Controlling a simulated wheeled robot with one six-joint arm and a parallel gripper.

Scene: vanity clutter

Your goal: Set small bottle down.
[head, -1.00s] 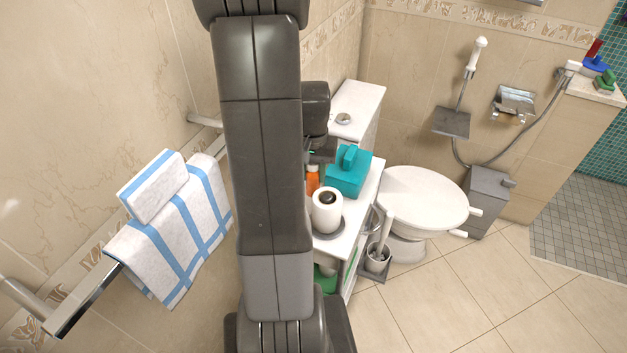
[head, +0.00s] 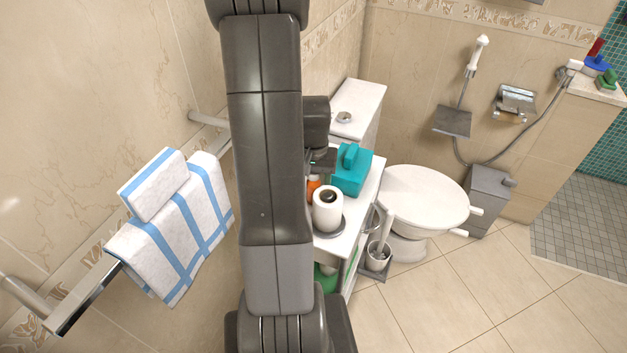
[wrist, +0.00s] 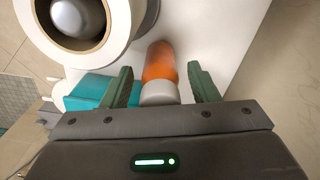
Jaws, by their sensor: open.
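The small bottle is orange with a pale cap. In the wrist view the bottle (wrist: 160,62) stands on the white shelf top, its cap toward me. My gripper (wrist: 160,70) is open, with one green finger on each side of the bottle and visible gaps between. In the head view only a bit of the orange bottle (head: 313,187) shows beside the paper roll, under my gripper (head: 320,168); my arm hides the rest.
A paper roll (head: 327,205) stands on a round holder close to the bottle. A teal box (head: 352,176) sits behind, on the white shelf unit (head: 345,240). The toilet (head: 425,195) is to the right. A striped towel (head: 180,235) hangs at left.

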